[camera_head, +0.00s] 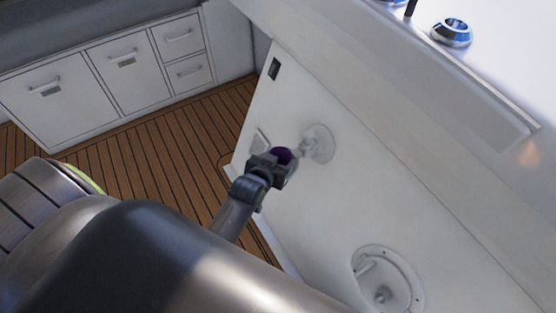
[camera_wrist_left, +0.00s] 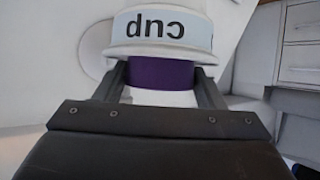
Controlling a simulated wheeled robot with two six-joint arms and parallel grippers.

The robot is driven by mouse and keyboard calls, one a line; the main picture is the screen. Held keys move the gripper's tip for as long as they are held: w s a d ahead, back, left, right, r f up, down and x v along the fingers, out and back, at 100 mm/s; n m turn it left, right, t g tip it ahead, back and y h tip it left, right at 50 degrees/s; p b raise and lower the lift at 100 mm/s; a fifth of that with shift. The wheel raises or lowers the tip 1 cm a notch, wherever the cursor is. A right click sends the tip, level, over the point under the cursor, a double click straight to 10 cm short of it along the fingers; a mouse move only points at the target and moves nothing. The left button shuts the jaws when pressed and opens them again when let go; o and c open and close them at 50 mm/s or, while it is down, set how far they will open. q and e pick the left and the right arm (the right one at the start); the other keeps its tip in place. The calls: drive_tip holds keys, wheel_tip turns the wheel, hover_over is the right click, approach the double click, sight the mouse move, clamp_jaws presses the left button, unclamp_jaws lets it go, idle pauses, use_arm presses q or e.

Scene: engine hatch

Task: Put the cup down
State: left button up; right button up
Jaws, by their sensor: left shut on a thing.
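The cup shows in the left wrist view (camera_wrist_left: 160,30) as a white body with a light label reading "cup", upside down in that picture, and a purple band below the label. My left gripper (camera_wrist_left: 163,82) is shut around the purple band, one finger on each side. In the head view a bit of the cup's purple (camera_head: 284,155) shows at the tip of my left gripper (camera_head: 272,163), in front of a white panel. Most of the cup is hard to tell from the white behind it there. My right gripper is not in view.
The white panel (camera_head: 330,215) has a round fitting (camera_head: 319,143) near the gripper and a round recess (camera_head: 388,281) lower down. A white counter (camera_head: 500,60) with a metal fitting (camera_head: 452,32) is at upper right. White drawers (camera_head: 125,75) stand beyond clear wooden floor (camera_head: 150,145).

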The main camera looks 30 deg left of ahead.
use_arm(q)
drive_tip(key=shift+f, duration=0.15)
drive_tip(key=o, duration=0.7)
drive_tip(key=shift+s+r, duration=0.25)
drive_tip(key=shift+r, duration=0.05)
drive_tip(key=p+v, duration=0.3)
drive_tip(key=v, duration=0.8)
drive_tip(key=s+a+f+g, duration=0.1)
drive_tip(key=s+f+g, duration=0.2)
drive_tip(key=s, duration=0.3)
drive_tip(key=s+f+g, duration=0.4)
drive_tip(key=s+f, duration=0.1)
drive_tip(key=s, duration=0.2)
drive_tip(key=s+a+f+n+g, duration=0.1)
drive_tip(key=s+f+g, duration=0.3)
drive_tip(key=s, duration=0.3)
drive_tip(key=shift+a+f+h, duration=0.35)
drive_tip(key=shift+f+h, duration=0.05)
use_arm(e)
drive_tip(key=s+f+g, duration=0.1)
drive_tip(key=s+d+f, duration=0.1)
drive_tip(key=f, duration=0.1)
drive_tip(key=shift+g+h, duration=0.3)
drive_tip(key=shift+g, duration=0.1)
